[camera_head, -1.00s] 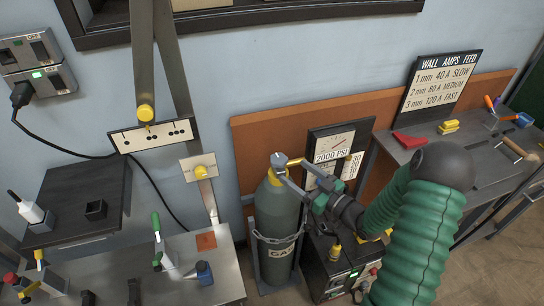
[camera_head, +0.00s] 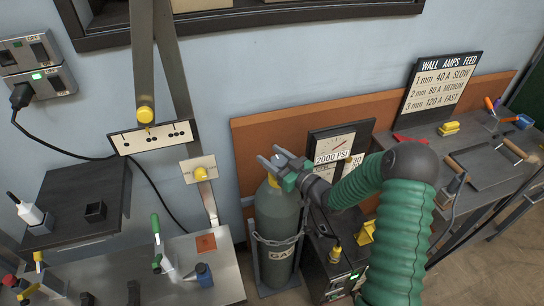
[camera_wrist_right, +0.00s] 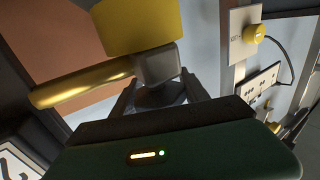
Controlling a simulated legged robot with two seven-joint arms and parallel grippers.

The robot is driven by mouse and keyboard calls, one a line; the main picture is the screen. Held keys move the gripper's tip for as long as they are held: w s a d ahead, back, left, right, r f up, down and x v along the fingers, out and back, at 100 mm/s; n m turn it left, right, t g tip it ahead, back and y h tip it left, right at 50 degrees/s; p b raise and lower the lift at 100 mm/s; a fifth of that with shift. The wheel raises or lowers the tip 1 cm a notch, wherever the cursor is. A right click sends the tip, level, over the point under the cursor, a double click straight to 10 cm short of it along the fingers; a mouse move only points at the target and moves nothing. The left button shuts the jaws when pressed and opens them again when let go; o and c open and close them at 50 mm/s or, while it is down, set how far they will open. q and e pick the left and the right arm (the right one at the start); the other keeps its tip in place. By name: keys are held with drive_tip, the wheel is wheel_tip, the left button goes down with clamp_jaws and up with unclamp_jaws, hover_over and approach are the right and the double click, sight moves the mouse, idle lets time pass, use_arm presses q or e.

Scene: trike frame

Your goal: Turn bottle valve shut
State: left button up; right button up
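The gas bottle (camera_head: 278,217) is a dark green cylinder standing upright against the wall. My right gripper (camera_head: 272,162) is at its top and covers most of the valve in the head view. In the right wrist view, the yellow valve knob (camera_wrist_right: 138,25) sits above a grey valve body (camera_wrist_right: 157,66), with a brass outlet (camera_wrist_right: 80,87) pointing left. The right fingers (camera_wrist_right: 160,88) are spread apart, just below the grey body and on either side of it. I cannot tell whether they touch it. My left gripper is not in view.
A chain (camera_head: 275,239) crosses the bottle. A workbench with tools (camera_head: 480,165) lies right; a metal table (camera_head: 222,270) lies left.

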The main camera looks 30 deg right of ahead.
drive_tip(key=c, duration=0.8)
drive_tip(key=shift+d+m+h, duration=0.15)
drive_tip(key=shift+m+h, duration=0.35)
drive_tip(key=shift+h, duration=0.2)
drive_tip(key=o, duration=1.3)
drive_tip(key=shift+o, duration=0.2)
drive_tip(key=s+d, duration=0.2)
drive_tip(key=s, duration=1.4)
drive_tip(key=shift+s+d, duration=0.25)
drive_tip(key=shift+s, duration=0.05)
drive_tip(key=shift+f, duration=0.1)
